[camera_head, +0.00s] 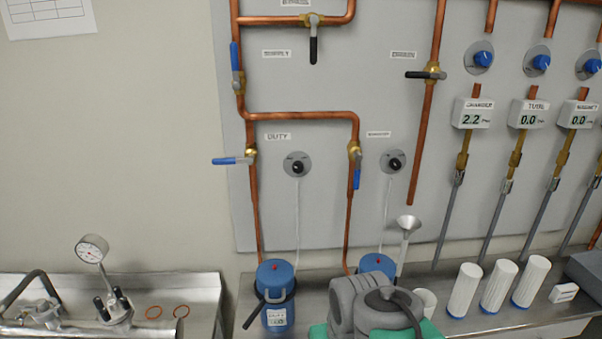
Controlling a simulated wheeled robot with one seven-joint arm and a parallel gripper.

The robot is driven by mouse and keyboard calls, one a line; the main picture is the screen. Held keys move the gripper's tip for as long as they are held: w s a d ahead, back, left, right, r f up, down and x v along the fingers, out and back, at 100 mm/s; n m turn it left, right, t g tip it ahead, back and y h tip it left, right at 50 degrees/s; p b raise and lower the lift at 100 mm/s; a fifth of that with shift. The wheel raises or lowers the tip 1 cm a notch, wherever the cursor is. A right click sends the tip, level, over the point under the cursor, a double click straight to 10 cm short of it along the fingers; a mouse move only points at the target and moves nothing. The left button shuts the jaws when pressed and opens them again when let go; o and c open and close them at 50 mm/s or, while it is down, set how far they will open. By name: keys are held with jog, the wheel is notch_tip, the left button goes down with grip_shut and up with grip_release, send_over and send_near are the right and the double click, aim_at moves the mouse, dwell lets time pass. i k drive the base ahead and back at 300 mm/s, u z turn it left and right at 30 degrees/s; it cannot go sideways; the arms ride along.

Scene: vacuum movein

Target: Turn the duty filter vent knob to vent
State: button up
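The duty filter vent knob (297,167) is a small black knob on a round grey plate on the wall panel, just right of and below the DUTY label (278,137). The print on its plate is too small to read, so I cannot tell its setting. A clear tube (298,215) runs down from it. A blue filter canister (275,275) with a black handle stands on the bench below. A similar black knob (394,162) sits to the right under another label. My grey arm shows at the bottom centre, low and away from the knob; my gripper's fingers are not visible.
A blue-handled valve (232,161) sticks out left of the knob; another blue handle (357,170) hangs to its right. Copper pipes run around them. A second blue canister (378,265), a funnel (408,225) and white cylinders (464,290) stand on the bench.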

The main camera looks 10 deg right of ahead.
aim_at(298, 167)
jog(key=k, duration=0.45)
jog(key=z, duration=1.15)
jog(key=i, duration=0.6)
jog(key=u, duration=3.6)
